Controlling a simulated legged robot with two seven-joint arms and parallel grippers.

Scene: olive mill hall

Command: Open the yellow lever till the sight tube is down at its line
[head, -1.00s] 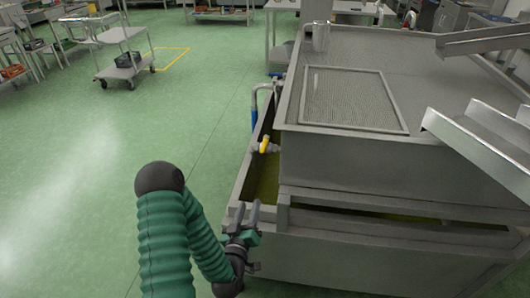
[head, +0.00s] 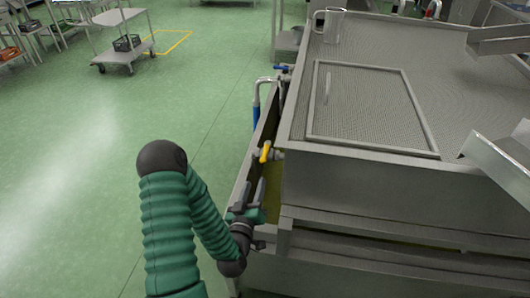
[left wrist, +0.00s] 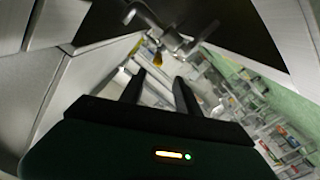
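The yellow lever (head: 265,151) sits on a small metal valve at the left wall of the grey tank (head: 350,184). My left gripper (head: 253,188) is just below and in front of the lever in the head view, its two fingers apart with nothing between them. In the left wrist view, the open fingers (left wrist: 160,88) point toward a metal pipe fitting (left wrist: 165,28) with a small yellowish part (left wrist: 157,58) beyond the fingertips. I cannot make out the sight tube or its line. My right gripper is not in view.
A trough with greenish liquid (head: 271,205) runs beside the tank. A blue-and-grey pipe (head: 262,90) stands behind the valve. A trolley (head: 125,48) stands far left; green floor between is clear.

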